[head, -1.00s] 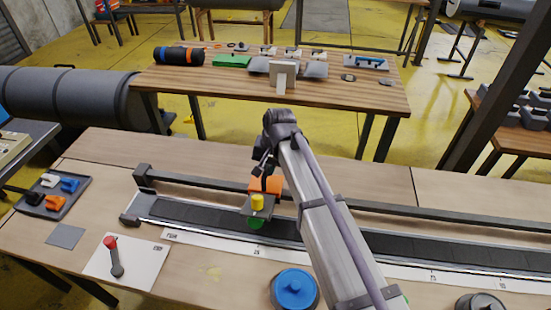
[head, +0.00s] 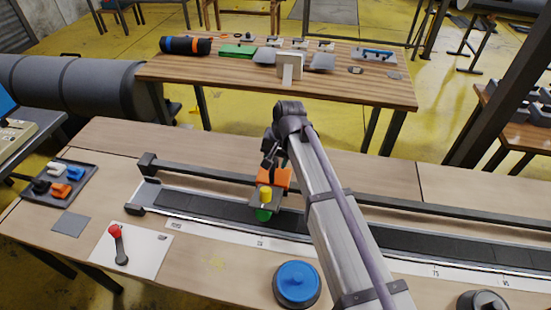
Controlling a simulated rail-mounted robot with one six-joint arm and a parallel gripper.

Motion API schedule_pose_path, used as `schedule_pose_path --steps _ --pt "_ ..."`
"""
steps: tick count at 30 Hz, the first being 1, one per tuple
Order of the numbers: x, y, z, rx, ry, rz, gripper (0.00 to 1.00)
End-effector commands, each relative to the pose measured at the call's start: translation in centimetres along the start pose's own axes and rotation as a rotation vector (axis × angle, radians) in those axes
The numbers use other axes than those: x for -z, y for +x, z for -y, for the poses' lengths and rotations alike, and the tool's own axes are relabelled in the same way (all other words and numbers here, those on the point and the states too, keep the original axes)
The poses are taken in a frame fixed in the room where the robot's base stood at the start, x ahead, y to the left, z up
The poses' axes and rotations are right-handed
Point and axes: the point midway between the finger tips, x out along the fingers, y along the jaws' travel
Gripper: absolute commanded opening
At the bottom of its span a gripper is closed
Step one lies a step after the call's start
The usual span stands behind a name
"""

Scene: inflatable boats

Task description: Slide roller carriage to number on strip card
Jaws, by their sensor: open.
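The roller carriage (head: 272,179) sits on the long dark track (head: 205,208), left of centre. It has an orange block, a grey plate, a yellow knob (head: 265,194) on top and a green part at its front. A white strip with printed numbers (head: 215,233) runs along the track's front edge. The carriage stands roughly above a mark that looks like 25; the print is too small to be sure. My gripper (head: 270,170) is just above and behind the yellow knob, by the orange block. Its fingers are small and dark, and whether they touch the carriage cannot be told.
A white card with a red-ended lever (head: 118,245) lies at the front left, beside a grey square (head: 69,223). A tray of coloured clips (head: 60,183) is at the far left. A blue-topped round thing (head: 297,283) stands in front of the strip. My arm hides the track's middle.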

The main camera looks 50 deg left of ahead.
Motion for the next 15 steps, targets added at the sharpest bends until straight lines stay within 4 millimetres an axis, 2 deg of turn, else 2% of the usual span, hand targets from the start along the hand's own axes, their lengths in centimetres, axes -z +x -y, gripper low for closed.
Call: schedule_pose_path --steps 5,15 --pt "0.0 -1.8 0.1 0.000 0.001 0.000 0.44" --pt "0.0 -10.0 0.2 0.000 0.000 0.000 0.44"
